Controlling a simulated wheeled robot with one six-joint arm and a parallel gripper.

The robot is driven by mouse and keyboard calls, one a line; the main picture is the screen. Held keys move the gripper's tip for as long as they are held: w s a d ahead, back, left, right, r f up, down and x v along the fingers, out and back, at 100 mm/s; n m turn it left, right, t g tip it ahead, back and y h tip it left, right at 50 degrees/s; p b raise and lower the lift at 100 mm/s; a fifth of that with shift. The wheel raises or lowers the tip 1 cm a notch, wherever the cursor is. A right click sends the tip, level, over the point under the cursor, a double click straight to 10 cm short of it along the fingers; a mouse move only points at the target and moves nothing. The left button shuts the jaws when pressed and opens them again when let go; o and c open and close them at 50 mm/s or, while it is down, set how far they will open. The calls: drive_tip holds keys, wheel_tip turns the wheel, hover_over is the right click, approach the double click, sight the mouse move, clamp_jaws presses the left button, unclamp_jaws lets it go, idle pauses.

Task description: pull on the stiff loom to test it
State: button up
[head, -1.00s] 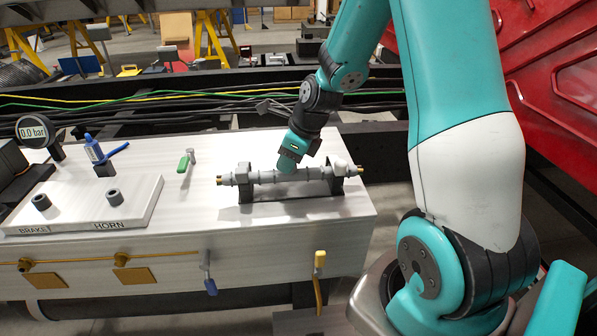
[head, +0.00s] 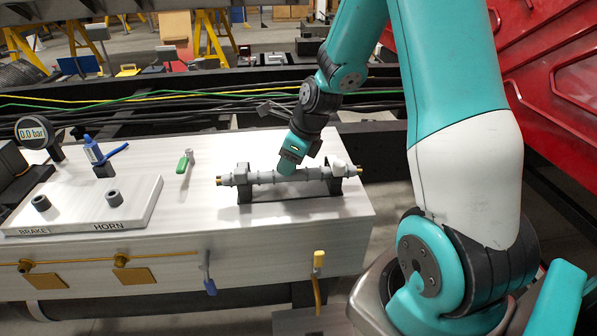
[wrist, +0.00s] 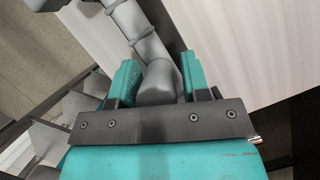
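The loom (head: 315,174) is a grey, ribbed length with brass-coloured ends. It lies left to right across a dark cradle (head: 245,194) on top of the pale tank (head: 190,220). My gripper (head: 287,169) reaches down to the middle of the loom. In the wrist view the two teal fingers of my gripper (wrist: 158,78) stand on either side of a thick grey part of the loom (wrist: 157,88), close against it. The loom runs up and left from there. The fingertips are partly hidden in the head view.
A green-handled valve (head: 184,163) stands left of the loom. Further left are a blue-handled fitting (head: 96,155), a BRAKE/HORN block (head: 130,200) and a gauge (head: 33,132) reading 0.0 bar. Cables (head: 200,97) run behind the tank. A red panel (head: 550,90) is at right.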

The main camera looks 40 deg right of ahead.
sight(299, 172)
drive_tip(key=shift+o, duration=1.1)
drive_tip(key=shift+w+a, duration=0.1)
drive_tip(key=shift+r, duration=0.1)
drive_tip(key=shift+r, duration=0.2)
drive_tip(key=p+v, duration=0.6)
drive_tip(key=shift+r+p, duration=0.3)
drive_tip(key=shift+r, duration=0.05)
drive_tip(key=shift+f, duration=0.1)
